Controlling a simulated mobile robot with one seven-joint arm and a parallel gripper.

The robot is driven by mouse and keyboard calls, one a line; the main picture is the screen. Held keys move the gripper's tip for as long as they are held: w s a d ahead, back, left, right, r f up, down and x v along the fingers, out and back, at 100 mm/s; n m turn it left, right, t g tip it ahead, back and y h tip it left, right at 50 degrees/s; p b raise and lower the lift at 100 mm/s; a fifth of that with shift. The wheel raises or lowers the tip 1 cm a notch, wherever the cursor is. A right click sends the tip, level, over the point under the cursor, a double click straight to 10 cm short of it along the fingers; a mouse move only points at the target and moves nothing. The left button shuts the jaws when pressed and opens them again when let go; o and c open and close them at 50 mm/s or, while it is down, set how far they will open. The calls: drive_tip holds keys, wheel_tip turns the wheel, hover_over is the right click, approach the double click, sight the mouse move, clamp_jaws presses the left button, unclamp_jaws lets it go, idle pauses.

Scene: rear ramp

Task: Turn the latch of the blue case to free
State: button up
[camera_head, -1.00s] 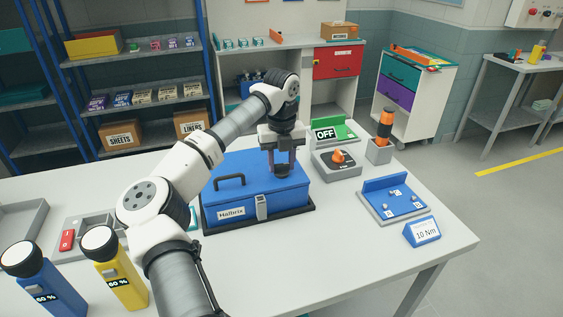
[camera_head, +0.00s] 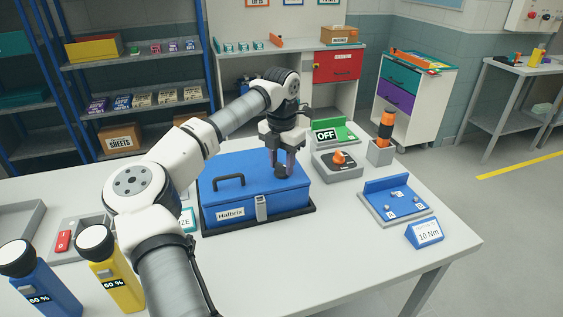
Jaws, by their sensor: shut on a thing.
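The blue case (camera_head: 228,196) labelled "Halbrix" stands closed on the white table, with a black handle (camera_head: 229,181) on the left of its lid. My gripper (camera_head: 282,168) points down over the right part of the lid. It is shut on a small dark knob-like latch (camera_head: 281,172) on the lid, mostly hidden between the fingers, so its exact angle cannot be read. A grey clasp (camera_head: 261,207) sits upright on the case's front face, apart from my gripper.
Right of the case are a grey box with an orange knob (camera_head: 340,162), a green "OFF" sign (camera_head: 327,135) and a blue tray (camera_head: 388,213) with small parts. A blue bottle (camera_head: 38,285) and a yellow bottle (camera_head: 113,277) stand front left. The table's front right is clear.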

sight(282, 164)
drive_tip(key=m, duration=0.6)
drive_tip(key=shift+m, duration=0.3)
idle(0.4)
drive_tip(key=o, duration=1)
drive_tip(key=shift+r, duration=0.1)
wheel_tip(282, 164, up, 14)
drive_tip(key=b, duration=0.2)
drive_tip(key=shift+f, duration=0.2)
